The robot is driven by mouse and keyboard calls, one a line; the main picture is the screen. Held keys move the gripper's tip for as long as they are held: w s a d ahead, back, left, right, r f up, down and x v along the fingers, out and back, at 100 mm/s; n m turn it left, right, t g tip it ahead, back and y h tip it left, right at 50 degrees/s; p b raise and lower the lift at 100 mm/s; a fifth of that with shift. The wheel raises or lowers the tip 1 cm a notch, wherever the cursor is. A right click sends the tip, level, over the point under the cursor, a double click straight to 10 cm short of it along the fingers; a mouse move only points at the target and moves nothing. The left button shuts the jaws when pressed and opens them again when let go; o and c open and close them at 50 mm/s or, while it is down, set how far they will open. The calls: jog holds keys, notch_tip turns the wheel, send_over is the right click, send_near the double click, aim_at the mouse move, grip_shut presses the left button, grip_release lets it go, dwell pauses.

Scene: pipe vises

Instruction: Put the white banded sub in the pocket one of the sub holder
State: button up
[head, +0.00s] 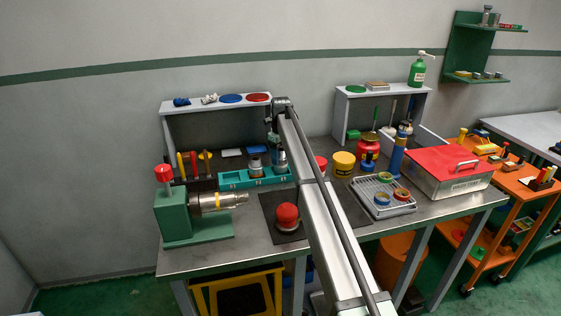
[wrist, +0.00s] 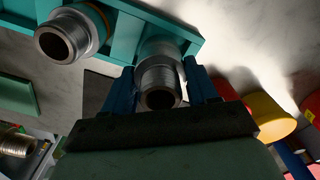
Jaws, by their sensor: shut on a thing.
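My gripper (wrist: 161,82) has its two blue fingers shut on a grey metal sub (wrist: 160,73), which I take for the white banded sub; its open threaded end faces the wrist camera. In the head view my gripper (head: 275,143) is at the right part of the teal sub holder (head: 233,183), with the held sub (head: 281,161) below it. The holder also shows in the wrist view (wrist: 185,33), behind the held sub. A second metal sub with an orange band (wrist: 68,37) stands in the holder beside it. Whether the held sub is seated in a pocket is hidden.
A green vise (head: 180,215) gripping a metal pipe (head: 220,200) stands at the left. A red-topped object (head: 287,216) on a dark mat is in front of the holder. Yellow (head: 343,163) and red containers stand to the right. A grey shelf (head: 190,105) is behind.

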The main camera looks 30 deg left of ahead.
jog(key=shift+f, duration=1.15)
jog(key=shift+f, duration=0.15)
jog(key=o, duration=1.4)
notch_tip(320, 180, up, 12)
jog(key=shift+r, duration=0.15)
jog(key=shift+d, duration=0.1)
